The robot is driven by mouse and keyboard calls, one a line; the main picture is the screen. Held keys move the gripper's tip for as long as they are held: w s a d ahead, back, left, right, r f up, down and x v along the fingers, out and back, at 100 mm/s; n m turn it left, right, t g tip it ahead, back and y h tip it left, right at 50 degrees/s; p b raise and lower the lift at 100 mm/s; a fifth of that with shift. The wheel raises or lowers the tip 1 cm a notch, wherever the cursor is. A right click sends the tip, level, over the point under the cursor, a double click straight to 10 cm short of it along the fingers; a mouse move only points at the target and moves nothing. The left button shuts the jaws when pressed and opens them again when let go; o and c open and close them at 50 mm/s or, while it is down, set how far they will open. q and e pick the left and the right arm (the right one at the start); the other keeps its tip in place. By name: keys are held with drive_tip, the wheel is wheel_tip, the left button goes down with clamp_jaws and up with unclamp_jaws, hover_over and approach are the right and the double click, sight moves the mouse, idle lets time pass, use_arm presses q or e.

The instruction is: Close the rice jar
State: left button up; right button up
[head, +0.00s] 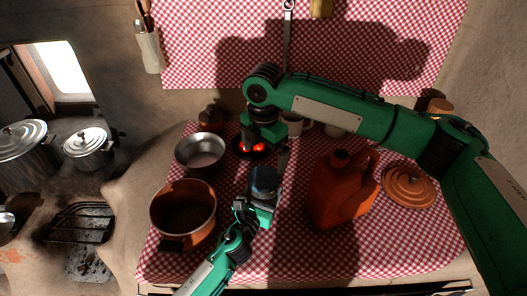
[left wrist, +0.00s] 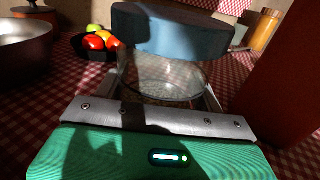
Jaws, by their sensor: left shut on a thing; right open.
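The glass rice jar (left wrist: 165,80) stands between the fingers of my left gripper (left wrist: 168,95), which is shut on it. Pale contents show low in the glass. A blue-grey round lid (left wrist: 175,30) is over the jar's top in the left wrist view, and I cannot tell whether it is fully seated. In the head view the lid (head: 264,180) hides most of the jar, in front of my left gripper (head: 262,203). My right gripper (head: 268,146) is open, pointing down behind the lid, apart from it.
A dark bowl with tomatoes (left wrist: 97,40) is behind the jar. A metal bowl (head: 201,150) and copper pot (head: 184,212) are left. A red-brown jug (head: 342,190) stands close on the right, with an orange lid (head: 409,185) beyond. The checked cloth (head: 300,255) is clear in front.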

sight(263, 177)
drive_tip(key=shift+f, duration=0.1)
drive_tip(key=shift+f, duration=3.9)
drive_tip(key=shift+c, duration=0.4)
drive_tip(key=c, duration=1)
drive_tip(key=shift+o, duration=0.2)
drive_tip(key=m, duration=0.5)
drive_tip(key=shift+a+m, duration=0.1)
drive_tip(key=shift+m, duration=0.2)
drive_tip(key=m, duration=0.4)
drive_tip(key=o, duration=1)
